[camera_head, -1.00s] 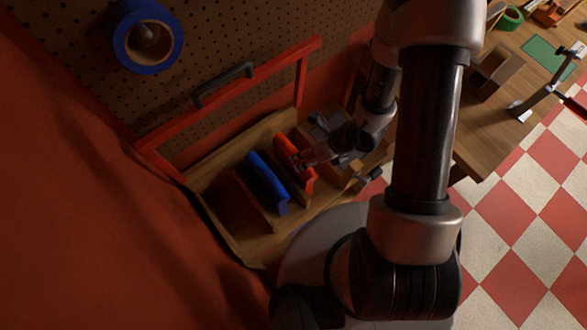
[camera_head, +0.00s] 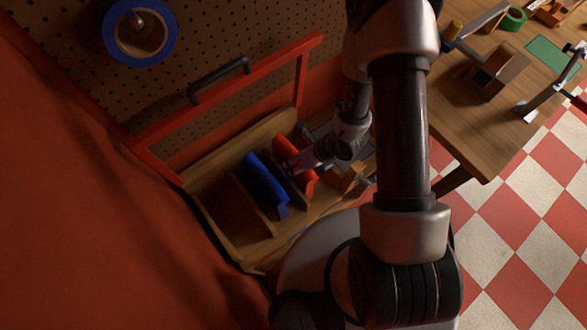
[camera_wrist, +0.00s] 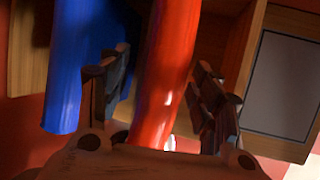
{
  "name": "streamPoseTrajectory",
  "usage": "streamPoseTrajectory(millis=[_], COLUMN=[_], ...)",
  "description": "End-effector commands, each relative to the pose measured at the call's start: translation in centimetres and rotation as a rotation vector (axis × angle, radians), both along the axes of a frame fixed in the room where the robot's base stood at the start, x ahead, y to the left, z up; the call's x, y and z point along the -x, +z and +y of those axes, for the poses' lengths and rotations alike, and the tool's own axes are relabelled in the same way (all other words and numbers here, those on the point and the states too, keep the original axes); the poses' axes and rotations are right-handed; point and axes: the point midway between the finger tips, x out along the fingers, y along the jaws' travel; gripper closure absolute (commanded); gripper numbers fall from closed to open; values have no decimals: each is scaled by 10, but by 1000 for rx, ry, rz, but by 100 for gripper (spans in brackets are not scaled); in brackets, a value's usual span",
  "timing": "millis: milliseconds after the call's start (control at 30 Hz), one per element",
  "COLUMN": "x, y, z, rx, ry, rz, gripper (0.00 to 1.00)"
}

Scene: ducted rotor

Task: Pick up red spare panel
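The red spare panel (camera_head: 307,180) stands on edge in a slotted wooden rack in the head view, just right of a blue panel (camera_head: 266,183). My gripper (camera_head: 294,166) is at the red panel, and my wrist covers part of it. In the wrist view the red panel (camera_wrist: 168,60) runs between the two dark fingers of my gripper (camera_wrist: 160,80). The fingers are spread, one on each side, with a gap visible on the left. Contact on the right side is unclear. The blue panel (camera_wrist: 66,60) is just outside the left finger.
The wooden rack (camera_head: 238,250) has dividers close around the panels. A red frame with a dark handle (camera_head: 220,80) stands behind it, before a pegboard holding blue tape (camera_head: 112,36). A wooden workbench (camera_head: 465,130) is at right, above a checkered floor.

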Motion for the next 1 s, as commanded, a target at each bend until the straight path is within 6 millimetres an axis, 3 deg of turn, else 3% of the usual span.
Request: streamPoseTrajectory(millis=[800, 1000], x=[0, 0], y=[0, 0], z=[0, 0], rx=[0, 0], ry=[0, 0], rz=[0, 0], gripper=[98, 100])
